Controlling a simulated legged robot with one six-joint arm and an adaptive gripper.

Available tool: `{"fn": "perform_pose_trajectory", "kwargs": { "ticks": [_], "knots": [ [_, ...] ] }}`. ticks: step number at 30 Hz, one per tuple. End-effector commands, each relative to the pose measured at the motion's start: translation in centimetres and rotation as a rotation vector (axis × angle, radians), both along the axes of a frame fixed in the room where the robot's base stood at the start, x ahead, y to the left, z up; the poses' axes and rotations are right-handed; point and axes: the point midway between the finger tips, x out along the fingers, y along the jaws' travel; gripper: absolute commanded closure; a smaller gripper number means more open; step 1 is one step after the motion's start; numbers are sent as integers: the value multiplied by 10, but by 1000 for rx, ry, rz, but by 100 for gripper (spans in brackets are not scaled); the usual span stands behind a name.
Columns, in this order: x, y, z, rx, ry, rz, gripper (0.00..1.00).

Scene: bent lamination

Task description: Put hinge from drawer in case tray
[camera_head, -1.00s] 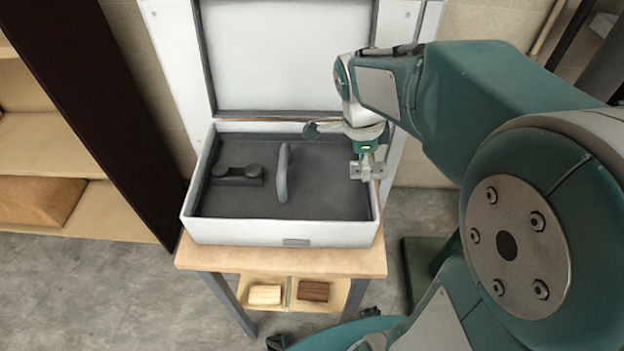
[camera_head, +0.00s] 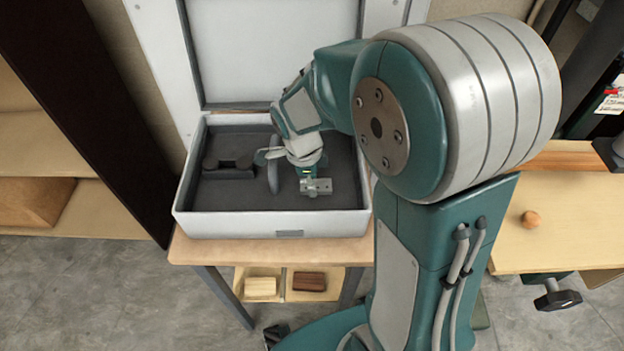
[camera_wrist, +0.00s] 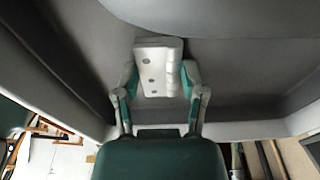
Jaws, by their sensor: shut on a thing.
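A pale metal hinge (camera_head: 318,186) with screw holes is held at the tip of my gripper (camera_head: 308,178), over the right part of the open case. In the wrist view the hinge (camera_wrist: 159,68) sits between both fingers of my gripper (camera_wrist: 158,88), which are shut on it. The white case (camera_head: 240,226) has a dark grey tray (camera_head: 235,197) inside. The hinge is within the case walls in the head view; I cannot tell whether it touches the tray floor. The wooden drawer front (camera_head: 560,215) with a round knob shows at the right.
A dark two-knobbed piece (camera_head: 229,168) lies in the tray's left part, and an upright grey divider (camera_head: 273,178) stands mid-tray. The case rests on a wooden table (camera_head: 215,252). Two wood blocks lie on a shelf below.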

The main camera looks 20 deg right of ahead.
Motion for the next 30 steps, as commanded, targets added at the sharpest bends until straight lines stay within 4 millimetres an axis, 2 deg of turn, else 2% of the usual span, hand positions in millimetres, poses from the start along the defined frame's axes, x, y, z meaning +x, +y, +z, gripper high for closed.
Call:
{"fn": "perform_pose_trajectory", "kwargs": {
  "ticks": [5,6,8,22,26,30],
  "knots": [
    [0,0,-1,0,0,0,98],
    [0,0,-1,0,0,0,38],
    [0,0,-1,0,0,0,12],
    [1,0,4,0,-2,0,12],
    [2,3,21,1,-5,0,12],
    [3,8,50,1,-7,1,12]
  ]
}}
